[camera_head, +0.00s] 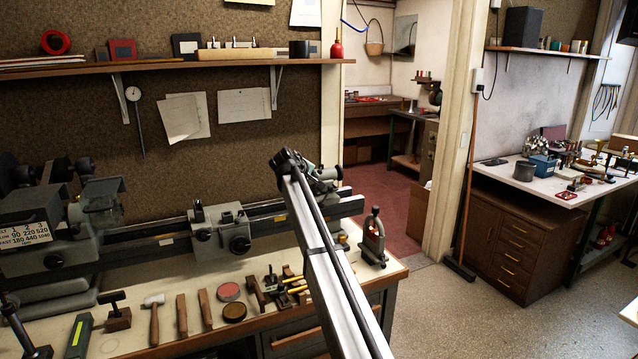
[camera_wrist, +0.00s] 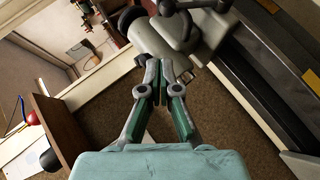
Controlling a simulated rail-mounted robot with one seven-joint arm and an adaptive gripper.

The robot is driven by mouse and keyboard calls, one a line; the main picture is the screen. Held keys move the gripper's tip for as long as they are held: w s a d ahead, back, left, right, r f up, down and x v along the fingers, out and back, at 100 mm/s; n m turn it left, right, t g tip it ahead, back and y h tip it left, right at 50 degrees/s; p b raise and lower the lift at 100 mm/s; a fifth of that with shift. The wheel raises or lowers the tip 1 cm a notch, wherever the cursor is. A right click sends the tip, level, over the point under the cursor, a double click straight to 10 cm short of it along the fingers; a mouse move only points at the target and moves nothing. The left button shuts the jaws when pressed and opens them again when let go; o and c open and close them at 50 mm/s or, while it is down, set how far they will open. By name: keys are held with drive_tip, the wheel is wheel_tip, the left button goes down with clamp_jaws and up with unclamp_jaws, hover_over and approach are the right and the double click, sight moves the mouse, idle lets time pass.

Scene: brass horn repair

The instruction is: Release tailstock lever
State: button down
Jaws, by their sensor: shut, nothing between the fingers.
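The grey tailstock (camera_head: 325,174) stands at the right end of the lathe bed, partly hidden behind my arm in the head view. In the wrist view the tailstock (camera_wrist: 160,40) fills the top middle, with a dark bent lever (camera_wrist: 186,22) on it. My gripper (camera_wrist: 166,68) shows in the wrist view with its green-padded fingers reaching toward the tailstock body. The fingers are shut and hold nothing. Their tips overlap the tailstock's lower edge in the picture; I cannot tell whether they touch it. The gripper is not clearly seen in the head view.
The dark lathe bed (camera_head: 150,247) runs along the bench, with a grey carriage (camera_head: 222,230) left of the tailstock. Hand tools, including a mallet (camera_head: 153,313), lie along the bench front. A shelf (camera_head: 150,68) hangs above.

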drive_tip(key=b+v, duration=0.1)
drive_tip(key=v, duration=0.5)
drive_tip(key=shift+s+r, duration=0.25)
drive_tip(key=shift+r, duration=0.1)
